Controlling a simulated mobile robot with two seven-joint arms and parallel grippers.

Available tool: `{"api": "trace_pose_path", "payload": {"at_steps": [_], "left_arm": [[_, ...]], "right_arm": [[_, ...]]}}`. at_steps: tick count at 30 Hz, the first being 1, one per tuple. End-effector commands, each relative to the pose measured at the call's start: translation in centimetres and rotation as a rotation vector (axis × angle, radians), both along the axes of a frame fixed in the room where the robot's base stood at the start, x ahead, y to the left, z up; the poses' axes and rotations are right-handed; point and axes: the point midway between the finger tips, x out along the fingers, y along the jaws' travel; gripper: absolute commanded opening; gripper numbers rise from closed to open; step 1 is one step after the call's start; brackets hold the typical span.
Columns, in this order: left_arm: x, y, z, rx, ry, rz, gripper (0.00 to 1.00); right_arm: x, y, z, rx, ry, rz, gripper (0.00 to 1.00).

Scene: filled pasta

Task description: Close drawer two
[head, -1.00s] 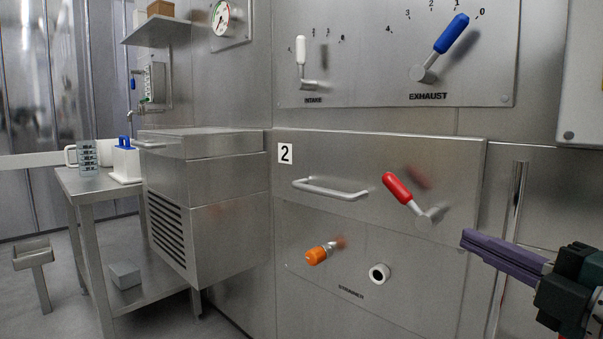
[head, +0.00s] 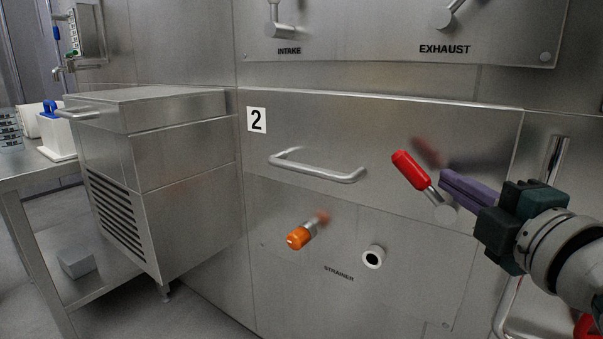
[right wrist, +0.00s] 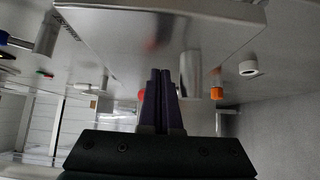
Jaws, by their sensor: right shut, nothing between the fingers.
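Drawer two (head: 350,130) is the steel front with a "2" label (head: 257,120) in the head view. Its bar handle (head: 318,168) is clear of my grippers. A thin bright rim runs along the front's top edge; how far it stands out I cannot tell. My right gripper (head: 443,180) has its purple fingers shut and empty, in front of the drawer's lower right part, beside the red lever (head: 411,171). Whether it touches anything I cannot tell. In the right wrist view the shut fingers (right wrist: 161,76) point at blurred steel surfaces. My left gripper is not in view.
Below the drawer are an orange knob (head: 299,238) and a white round fitting (head: 373,257) on the strainer panel. A steel cabinet (head: 165,165) and a table (head: 35,176) stand left. A vertical bar handle (head: 556,160) is at right.

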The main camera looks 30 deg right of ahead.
Motion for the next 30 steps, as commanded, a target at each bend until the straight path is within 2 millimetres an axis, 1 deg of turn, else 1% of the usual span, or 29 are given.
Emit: {"api": "trace_pose_path", "payload": {"at_steps": [1,3,6,17,20,25,27,30], "left_arm": [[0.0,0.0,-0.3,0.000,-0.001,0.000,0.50],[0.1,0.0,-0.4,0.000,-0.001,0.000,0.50],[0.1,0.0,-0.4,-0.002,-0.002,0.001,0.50],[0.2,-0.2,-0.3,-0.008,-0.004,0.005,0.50],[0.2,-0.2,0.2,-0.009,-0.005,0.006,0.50],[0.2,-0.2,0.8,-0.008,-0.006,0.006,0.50],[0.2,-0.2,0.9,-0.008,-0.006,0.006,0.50],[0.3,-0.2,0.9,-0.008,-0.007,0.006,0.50]], "right_arm": [[0.7,-0.2,-0.1,-0.002,-0.001,0.001,0.00],[1.2,-0.5,-0.1,0.000,-0.001,0.001,0.00],[1.7,-0.7,0.0,0.000,0.000,0.001,0.00],[1.9,-0.8,0.0,-0.001,0.001,0.001,0.00],[2.3,-1.7,0.2,-0.003,0.002,0.001,0.00],[3.4,-4.4,0.1,-0.005,0.004,0.000,0.00],[3.7,-5.2,0.1,-0.003,0.002,0.001,0.00],[3.9,-5.7,0.0,0.000,0.002,-0.001,0.00]]}}
